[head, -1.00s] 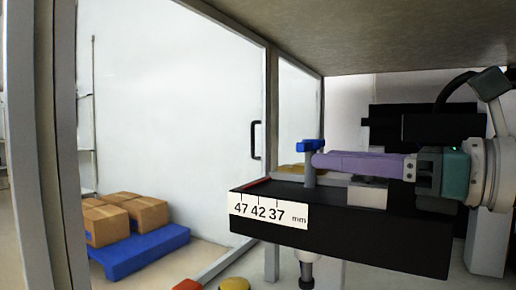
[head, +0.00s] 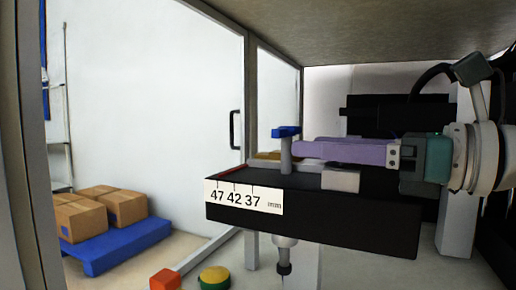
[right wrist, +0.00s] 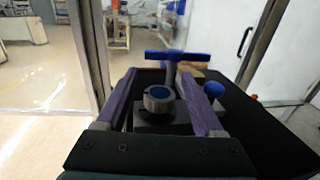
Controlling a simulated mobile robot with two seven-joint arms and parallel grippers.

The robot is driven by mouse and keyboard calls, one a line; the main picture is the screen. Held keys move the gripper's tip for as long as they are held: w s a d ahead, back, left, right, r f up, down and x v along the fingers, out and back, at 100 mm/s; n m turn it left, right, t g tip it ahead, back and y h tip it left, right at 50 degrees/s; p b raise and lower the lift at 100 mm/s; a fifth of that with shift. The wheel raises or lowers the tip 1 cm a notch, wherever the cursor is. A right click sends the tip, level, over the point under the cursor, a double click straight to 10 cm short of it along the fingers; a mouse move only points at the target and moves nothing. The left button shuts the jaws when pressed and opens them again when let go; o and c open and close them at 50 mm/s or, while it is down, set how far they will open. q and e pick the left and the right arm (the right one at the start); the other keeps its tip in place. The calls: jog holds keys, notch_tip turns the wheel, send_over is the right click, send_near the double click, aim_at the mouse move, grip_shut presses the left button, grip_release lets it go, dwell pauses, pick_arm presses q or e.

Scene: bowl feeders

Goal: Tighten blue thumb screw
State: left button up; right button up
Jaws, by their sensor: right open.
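A blue T-shaped thumb screw handle (head: 286,132) stands upright on a grey post at the left end of the black block (head: 330,215). It also shows in the right wrist view (right wrist: 178,55), just past the fingertips. My right gripper (head: 297,147), with long purple fingers, reaches in from the right, just below the blue bar and close to the post. In the right wrist view the fingers (right wrist: 154,78) are apart with nothing clamped, and the post is nearer the right-hand finger. Contact cannot be told. My left gripper is not in view.
A grey ring with a blue centre (right wrist: 158,98) lies between the fingers; a round blue knob (right wrist: 213,89) is beside the right-hand one. The block carries a 47 42 37 mm scale (head: 243,197). A frame post (head: 251,110) and ceiling panel (head: 370,30) surround it.

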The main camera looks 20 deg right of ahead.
jog(key=b+v, duration=0.2)
jog(key=v, duration=0.6)
jog(key=shift+f, duration=0.1)
jog(key=shift+s+d, duration=0.25)
jog(key=shift+s, duration=0.1)
